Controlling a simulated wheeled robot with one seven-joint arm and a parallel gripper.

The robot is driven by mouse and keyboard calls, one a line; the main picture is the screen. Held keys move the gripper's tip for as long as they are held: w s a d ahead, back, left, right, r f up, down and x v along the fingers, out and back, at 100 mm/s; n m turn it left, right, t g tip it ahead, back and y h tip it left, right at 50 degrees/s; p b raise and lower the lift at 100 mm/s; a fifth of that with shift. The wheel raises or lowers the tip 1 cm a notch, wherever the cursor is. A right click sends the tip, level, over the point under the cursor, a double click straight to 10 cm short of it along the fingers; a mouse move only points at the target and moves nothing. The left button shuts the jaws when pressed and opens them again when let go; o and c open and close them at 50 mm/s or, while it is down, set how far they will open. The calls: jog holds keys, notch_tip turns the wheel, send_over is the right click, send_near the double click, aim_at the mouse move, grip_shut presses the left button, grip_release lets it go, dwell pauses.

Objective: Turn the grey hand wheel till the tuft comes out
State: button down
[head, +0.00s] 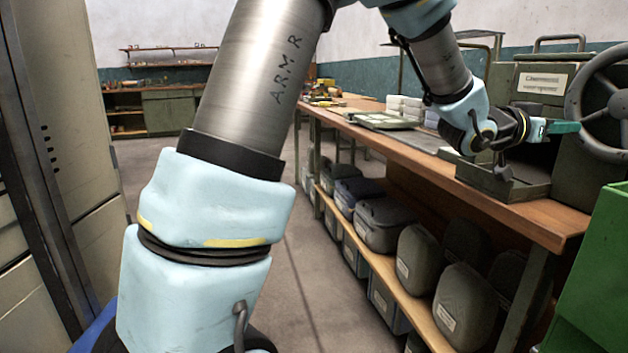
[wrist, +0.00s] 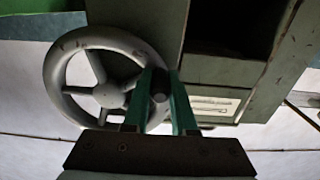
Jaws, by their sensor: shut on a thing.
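The grey hand wheel (head: 617,105) is on the side of a dark green machine (head: 545,78) at the right edge of the head view, partly cut off. In the wrist view the spoked wheel (wrist: 108,96) fills the left middle. My gripper (head: 562,127) reaches the wheel's near side. In the wrist view its green fingers (wrist: 161,85) are shut on a dark handle (wrist: 160,88) at the wheel's right rim. The fingers hide part of the rim there. I see no tuft in either view.
A dark metal tray (head: 508,186) sits on the wooden bench (head: 440,150) below my wrist. A green bin (head: 600,270) stands close at the right. Grey cases (head: 465,300) fill the lower shelf. A tall cabinet (head: 60,120) is at left; the floor between is clear.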

aim_at(574, 88)
jog(key=r+p, duration=0.1)
jog(key=w+r+p, duration=0.1)
jog(key=r, duration=0.1)
jog(key=shift+w+a+r, duration=0.15)
jog(key=shift+a, duration=0.05)
notch_tip(574, 88, up, 3)
jog(key=p, duration=0.2)
jog(key=shift+r+p, duration=0.1)
jog(key=shift+p, duration=0.2)
jog(key=shift+r, duration=0.15)
